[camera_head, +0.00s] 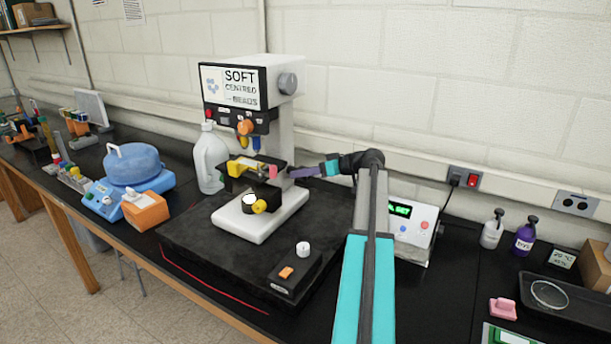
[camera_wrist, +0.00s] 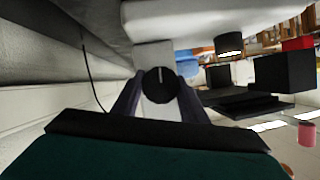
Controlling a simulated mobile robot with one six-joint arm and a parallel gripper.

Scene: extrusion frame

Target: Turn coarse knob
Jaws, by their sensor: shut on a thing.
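A white microscope-like stand (camera_head: 284,136) with a "SOFT CENTRED BEADS" panel rises at the middle of the bench. My gripper (camera_head: 301,172) reaches in from the right to the side of its column, at about stage height. In the wrist view, a round black knob (camera_wrist: 160,80) with a pale line on its face, which I take for the coarse knob, sits on the white column. The dark purple fingers of my gripper (camera_wrist: 160,98) are shut on it from both sides. In the head view this knob is hidden by the stand and gripper.
The black stage (camera_head: 240,183) and a pink knob (camera_head: 273,172) are close to my gripper's left. A white box with a green display (camera_head: 400,210) stands under my arm.

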